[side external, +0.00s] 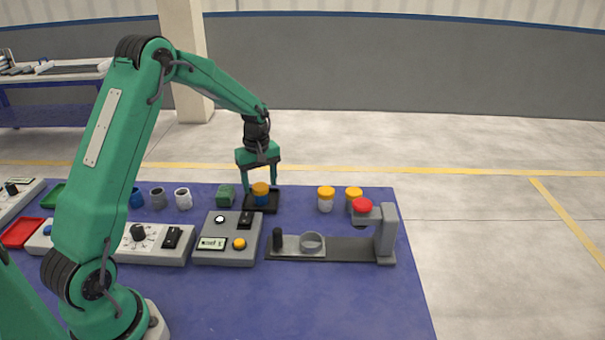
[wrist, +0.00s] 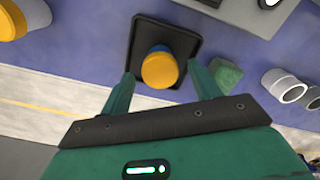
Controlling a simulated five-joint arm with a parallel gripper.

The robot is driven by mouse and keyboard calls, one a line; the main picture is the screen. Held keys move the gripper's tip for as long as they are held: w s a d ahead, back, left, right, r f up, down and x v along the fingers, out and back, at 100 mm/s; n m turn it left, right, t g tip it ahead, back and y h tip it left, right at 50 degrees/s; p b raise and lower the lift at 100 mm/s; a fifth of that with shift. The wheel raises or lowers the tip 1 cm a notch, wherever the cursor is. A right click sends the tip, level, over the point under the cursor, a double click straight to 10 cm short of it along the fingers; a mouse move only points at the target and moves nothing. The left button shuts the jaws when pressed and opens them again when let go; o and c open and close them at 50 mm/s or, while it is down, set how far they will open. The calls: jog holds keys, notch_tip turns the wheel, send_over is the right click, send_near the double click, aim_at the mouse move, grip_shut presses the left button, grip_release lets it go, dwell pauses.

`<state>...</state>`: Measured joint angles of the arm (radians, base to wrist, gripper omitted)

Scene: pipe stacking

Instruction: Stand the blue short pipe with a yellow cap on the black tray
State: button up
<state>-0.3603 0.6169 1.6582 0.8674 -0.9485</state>
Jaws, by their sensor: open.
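The blue short pipe with a yellow cap (side external: 261,194) stands upright on the black tray (side external: 272,206) in the side view. In the wrist view, its yellow cap (wrist: 159,71) covers most of the blue body, and the black tray (wrist: 192,42) shows around it. My gripper (side external: 259,188) is open just above the tray, with its fingers apart around the pipe in the side view. In the wrist view, the fingertips of my gripper (wrist: 160,78) sit to either side of the cap, with gaps between.
A green block (side external: 226,195) stands just left of the tray. Grey and white pipes (side external: 170,199) stand further left. Two yellow-capped pipes (side external: 326,199) stand to the right. A grey control box (side external: 228,238) and a grey fixture with a red knob (side external: 386,236) lie in front.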

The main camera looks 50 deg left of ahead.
aim_at(260, 187)
notch_tip(260, 187, up, 10)
jog(key=shift+r, duration=0.2)
dwell(0.5)
jog(key=s+d+r+m+t, duration=0.3)
jog(key=s+d+r+m, duration=0.4)
jog(key=s+d+r, duration=0.35)
jog(key=s+d+m+t, duration=0.1)
jog(key=s+d+m, duration=0.2)
jog(key=s, duration=0.4)
jog(key=s+d+f+m+t, duration=0.1)
jog(key=s+d+m, duration=0.3)
jog(key=s+m, duration=0.1)
jog(key=shift+s+t, duration=0.3)
jog(key=shift+s, duration=0.55)
